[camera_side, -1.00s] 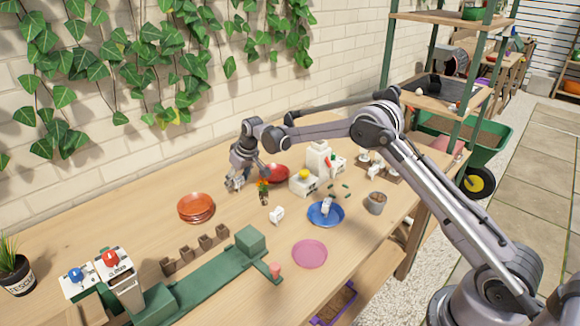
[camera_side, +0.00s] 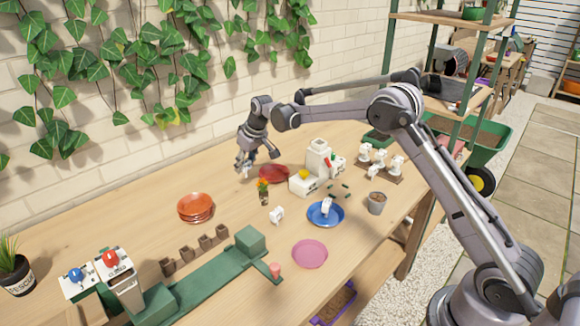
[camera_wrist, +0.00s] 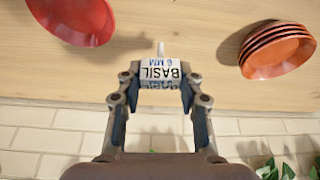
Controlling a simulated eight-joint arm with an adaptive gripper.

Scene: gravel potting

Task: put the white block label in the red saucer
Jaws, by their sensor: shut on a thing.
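My gripper (camera_wrist: 160,84) is shut on a white block label (camera_wrist: 160,70) marked BASIL 6 MM. In the side view my gripper (camera_side: 244,168) is above the table's back part, with the label a small pale shape between its fingers. The red saucer (camera_side: 273,174) lies just right of my gripper, partly behind the plant with orange flowers. In the wrist view the red saucer (camera_wrist: 72,18) is at the upper left, apart from the label, and no object shows in its visible part.
A stack of orange saucers (camera_side: 196,208) stands to the left. A small flowering plant (camera_side: 263,192) stands before the red saucer. A white device (camera_side: 305,181), a blue saucer (camera_side: 318,220) holding a white piece, and another white piece (camera_side: 277,215) are nearby. The brick wall is close behind.

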